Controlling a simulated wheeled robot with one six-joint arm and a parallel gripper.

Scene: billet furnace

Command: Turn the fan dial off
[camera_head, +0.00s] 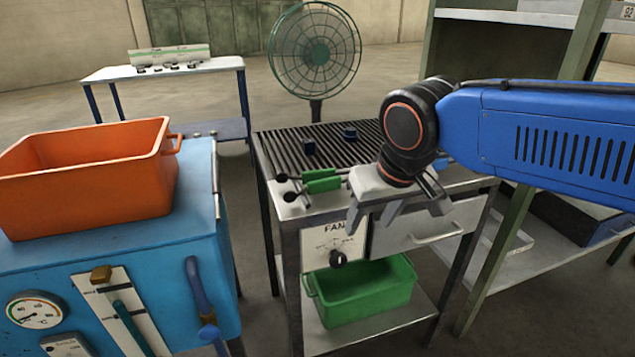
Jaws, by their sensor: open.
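The fan dial (337,259) is a small black knob on a pale panel (322,240) marked FAN, on the front of the metal bench. The marks around the knob are too small to read. The green fan (315,52) stands behind the bench; I cannot tell whether it is turning. My gripper (401,226) is open and empty, pointing down in front of the bench's top edge. It is above and to the right of the dial, apart from it, and the dial is in clear view.
A drawer (424,233) is right of the panel. A green bin (362,291) sits below the dial. A blue furnace cabinet (130,262) with an orange bin (92,183) stands left.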

